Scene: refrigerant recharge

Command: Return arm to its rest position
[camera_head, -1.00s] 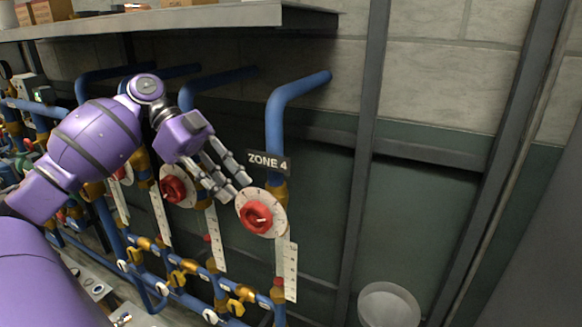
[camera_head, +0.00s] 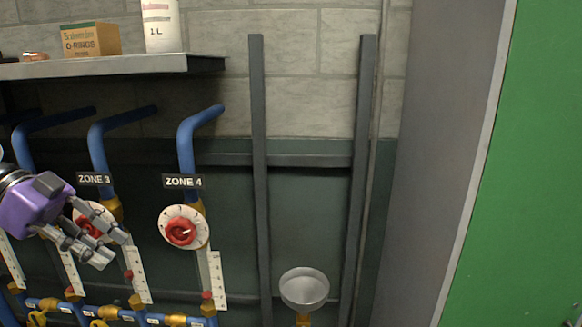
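My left gripper (camera_head: 110,247) is at the lower left, in front of the Zone 3 valve dial (camera_head: 99,209). Its grey fingers are apart with nothing between them, and they partly hide that dial and its red knob. I cannot tell whether they touch it. The Zone 4 valve has a red knob (camera_head: 181,231) on a round white dial, under the "ZONE 4" sign (camera_head: 183,181). It stands clear, to the right of my gripper. My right gripper is not in view.
Blue pipes (camera_head: 188,140) and white scales (camera_head: 217,280) line the wall at left. A grey shelf (camera_head: 110,66) above holds an O-rings box (camera_head: 91,40) and a white bottle (camera_head: 160,26). A pale bowl (camera_head: 304,287) sits low at centre. A green panel (camera_head: 520,170) stands at right.

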